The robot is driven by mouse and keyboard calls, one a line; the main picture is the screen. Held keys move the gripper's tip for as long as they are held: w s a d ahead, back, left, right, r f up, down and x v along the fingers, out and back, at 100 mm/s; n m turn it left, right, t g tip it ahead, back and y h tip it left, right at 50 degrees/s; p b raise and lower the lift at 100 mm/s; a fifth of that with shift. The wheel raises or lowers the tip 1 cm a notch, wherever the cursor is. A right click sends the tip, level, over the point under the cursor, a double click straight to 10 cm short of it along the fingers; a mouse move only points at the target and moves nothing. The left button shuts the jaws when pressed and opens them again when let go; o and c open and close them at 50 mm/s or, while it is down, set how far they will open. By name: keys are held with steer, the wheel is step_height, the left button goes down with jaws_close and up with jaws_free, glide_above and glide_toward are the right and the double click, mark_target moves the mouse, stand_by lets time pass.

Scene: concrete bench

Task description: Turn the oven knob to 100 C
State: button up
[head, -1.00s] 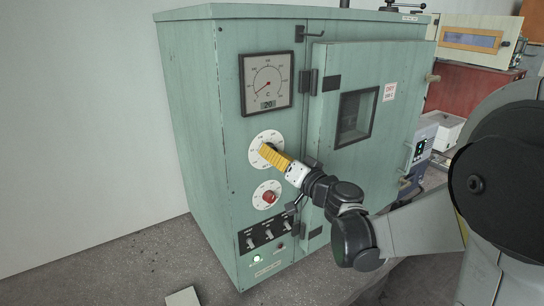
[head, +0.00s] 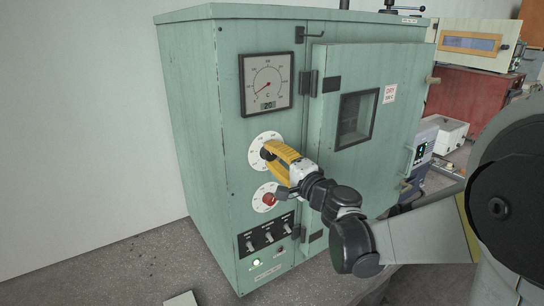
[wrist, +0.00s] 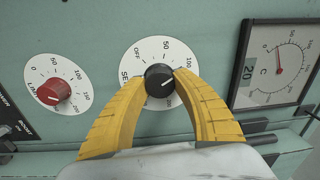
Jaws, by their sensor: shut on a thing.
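The black oven knob (wrist: 160,80) sits in the middle of a white dial (wrist: 152,50) marked OFF, 50 and 100. My gripper (wrist: 160,82) has its two yellow fingers closed on the knob's sides. A pale line on the knob points rightward in the wrist view, roughly toward the 100 side; its exact reading is unclear. In the head view my gripper (head: 267,152) is at the upper dial (head: 258,144) on the green oven (head: 190,110), partly hiding the knob.
A red knob (head: 269,199) on a second white dial is just below; it is at left in the wrist view (wrist: 54,92). Below it is a black switch panel (head: 265,234) with a lit lamp (head: 257,262). The oven door (head: 400,120) is to the right.

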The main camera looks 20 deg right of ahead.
steer(key=shift+m, duration=0.5)
steer(key=o, duration=1.2)
steer(key=shift+s, duration=0.1)
steer(key=v, duration=1.2)
steer(key=shift+a+f, duration=0.1)
